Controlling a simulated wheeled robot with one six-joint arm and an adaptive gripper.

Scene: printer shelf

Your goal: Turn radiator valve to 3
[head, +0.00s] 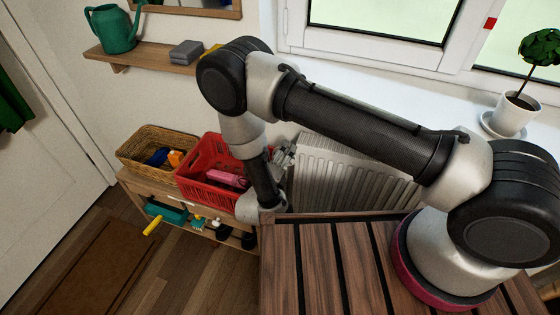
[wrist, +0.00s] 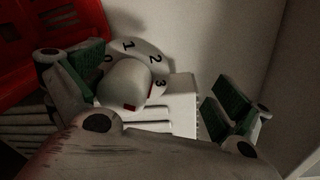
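The white radiator valve knob (wrist: 125,82) shows in the wrist view, in front of a round white dial (wrist: 143,58) with black numbers 0, 1, 2 and 3. A red mark is on the knob's lower edge, and another red mark is on the dial near the 3. I cannot tell exactly which number the knob is set to. My gripper (wrist: 160,90) is open, with green-padded fingers wide apart. The knob is nearer the left finger; contact is unclear. In the head view, the gripper (head: 284,158) is beside the radiator (head: 350,175), partly hidden by my arm; the valve is hidden there.
A red crate (head: 192,183) with a pink item stands left of the gripper, beside a wicker basket (head: 140,143) on a low wooden bench. The crate also shows at upper left in the wrist view (wrist: 45,30). A slatted wooden surface (head: 330,265) is in front of the radiator.

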